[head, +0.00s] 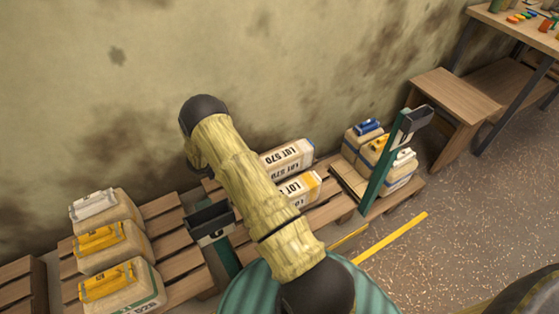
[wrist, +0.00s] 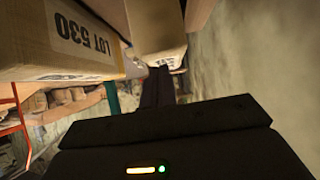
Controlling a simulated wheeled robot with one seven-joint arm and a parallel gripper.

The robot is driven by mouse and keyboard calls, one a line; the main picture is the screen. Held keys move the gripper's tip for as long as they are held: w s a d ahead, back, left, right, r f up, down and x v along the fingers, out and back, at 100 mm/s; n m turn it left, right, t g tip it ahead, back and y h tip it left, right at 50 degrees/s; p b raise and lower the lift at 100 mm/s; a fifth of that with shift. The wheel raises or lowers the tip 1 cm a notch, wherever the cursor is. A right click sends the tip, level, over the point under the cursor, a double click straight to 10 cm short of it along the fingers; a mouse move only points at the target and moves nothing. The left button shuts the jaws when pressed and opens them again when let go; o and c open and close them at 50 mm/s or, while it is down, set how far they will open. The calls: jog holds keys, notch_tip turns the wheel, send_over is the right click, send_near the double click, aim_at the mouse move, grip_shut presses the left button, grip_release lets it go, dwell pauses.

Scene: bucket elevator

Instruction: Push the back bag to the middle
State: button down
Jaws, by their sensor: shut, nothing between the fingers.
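Several pale bags stand in rows on the pallets along the wall in the head view. On the middle pallet, a back bag (head: 288,157) lies nearest the wall and a bag with a yellow end (head: 300,190) lies in front of it; my arm covers their left parts. My gripper is hidden in the head view. In the wrist view, the narrow dark fingers of my gripper (wrist: 157,84) are shut and empty, pointing away near a bag (wrist: 156,35). A bag labelled LOT 530 (wrist: 75,45) fills the upper left. Whether the fingers touch a bag cannot be told.
The left pallet holds bags with white (head: 93,205) and yellow tops (head: 103,238). The right pallet holds bags with blue (head: 368,127), yellow and white tops. Green posts with dark boxes (head: 208,222) stand at the pallets' front. The wall (wrist: 250,60) is close beside my gripper.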

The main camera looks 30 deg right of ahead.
jog(key=shift+s, duration=0.15)
jog(key=b, duration=0.1)
send_near(285, 156)
jog(key=d, duration=0.2)
jog(key=d+f, duration=0.1)
jog(key=d, duration=0.1)
jog(key=d+f, duration=0.1)
jog(key=d, duration=0.1)
jog(key=shift+f, duration=0.1)
jog(key=shift+f+b, duration=0.35)
jog(key=shift+f, duration=0.4)
jog(key=shift+s+a+f, duration=0.1)
